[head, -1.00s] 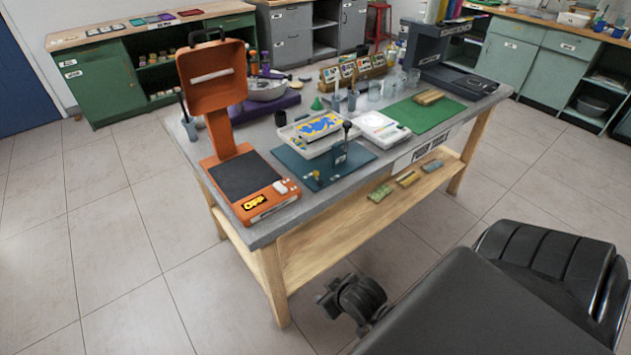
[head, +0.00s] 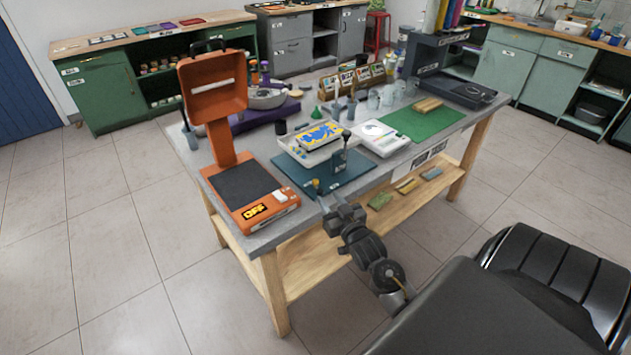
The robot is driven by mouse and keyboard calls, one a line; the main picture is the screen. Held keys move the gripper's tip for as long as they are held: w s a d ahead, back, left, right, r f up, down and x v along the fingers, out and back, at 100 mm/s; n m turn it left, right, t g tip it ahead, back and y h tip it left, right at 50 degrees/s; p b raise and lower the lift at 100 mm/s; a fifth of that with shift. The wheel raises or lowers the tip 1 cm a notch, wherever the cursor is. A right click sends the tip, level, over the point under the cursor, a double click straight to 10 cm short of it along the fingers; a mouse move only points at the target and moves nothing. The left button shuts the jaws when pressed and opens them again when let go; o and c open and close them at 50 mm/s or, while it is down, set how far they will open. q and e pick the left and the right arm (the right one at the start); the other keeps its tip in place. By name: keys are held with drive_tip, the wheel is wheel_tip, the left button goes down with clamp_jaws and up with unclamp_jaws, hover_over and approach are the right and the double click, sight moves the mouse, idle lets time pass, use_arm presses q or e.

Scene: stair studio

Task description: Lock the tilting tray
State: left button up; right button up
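The tilting tray (head: 291,150) is a shallow white tray holding a blue and yellow piece (head: 320,134). It sits over a dark teal base plate (head: 358,172) near the table's front edge and looks tilted. An upright dark lever with a round knob (head: 346,135) stands at its front. A small yellowish knob (head: 316,184) is on the plate's front corner. My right gripper (head: 325,203) is at the table's front edge, close to that corner. Its fingers are small and dark, so their opening is unclear, as is any contact. My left gripper is out of view.
An orange press (head: 217,85) with its lid raised stands left of the plate, marked OFF. A white device (head: 380,138) and a green mat (head: 424,118) lie to the right. Cups and bottles stand behind. A wooden lower shelf (head: 402,196) is under the table (head: 255,240).

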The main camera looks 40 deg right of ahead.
sight(317, 183)
drive_tip(key=p+x, duration=0.1)
drive_tip(key=x, duration=0.8)
drive_tip(key=shift+w+d, duration=0.1)
drive_tip(key=shift+w, duration=0.3)
